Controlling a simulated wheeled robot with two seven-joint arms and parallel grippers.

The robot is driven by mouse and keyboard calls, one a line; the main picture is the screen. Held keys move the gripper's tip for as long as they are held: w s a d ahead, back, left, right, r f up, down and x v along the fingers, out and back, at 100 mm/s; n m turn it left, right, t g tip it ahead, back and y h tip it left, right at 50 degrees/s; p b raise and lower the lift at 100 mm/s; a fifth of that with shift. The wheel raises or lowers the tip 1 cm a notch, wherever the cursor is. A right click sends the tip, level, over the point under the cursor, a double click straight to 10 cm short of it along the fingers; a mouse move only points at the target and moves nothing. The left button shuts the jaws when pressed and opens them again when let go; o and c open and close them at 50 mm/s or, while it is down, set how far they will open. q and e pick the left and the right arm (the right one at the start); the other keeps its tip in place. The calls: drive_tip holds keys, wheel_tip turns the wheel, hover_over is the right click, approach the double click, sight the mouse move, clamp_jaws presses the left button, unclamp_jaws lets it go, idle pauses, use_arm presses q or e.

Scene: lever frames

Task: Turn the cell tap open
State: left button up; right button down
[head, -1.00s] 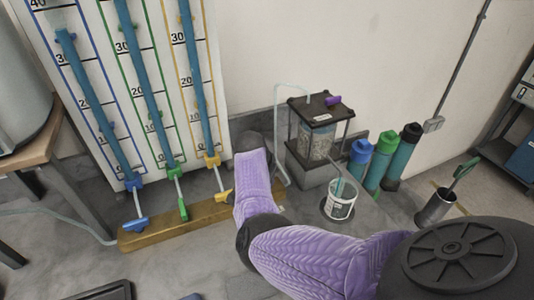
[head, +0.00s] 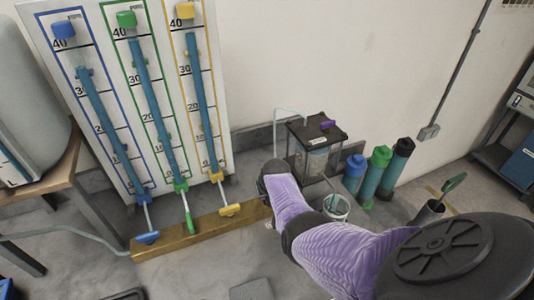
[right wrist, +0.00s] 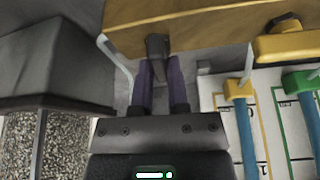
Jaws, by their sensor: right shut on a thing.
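A dark grey handle (right wrist: 157,45) stands at the end of the wooden beam and looks like the tap. My right gripper (right wrist: 158,82) is shut on it, with a purple finger on each side. In the head view my right arm covers this gripper and the handle. The cell (head: 312,158) is a clear box of grey grains with a black lid and a purple piece (head: 327,125) on top. It stands just beyond my right arm. The handle's turn angle is hard to tell. My left gripper is out of view.
The wooden beam (head: 190,234) carries blue (head: 146,238), green (head: 190,222) and yellow (head: 230,210) levers below a tube board. A thin pale tube (right wrist: 116,58) runs close beside my right gripper.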

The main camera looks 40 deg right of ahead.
drive_tip(key=shift+n, duration=0.6)
drive_tip(key=c, duration=0.6)
unclamp_jaws()
drive_tip(key=shift+y, duration=0.3)
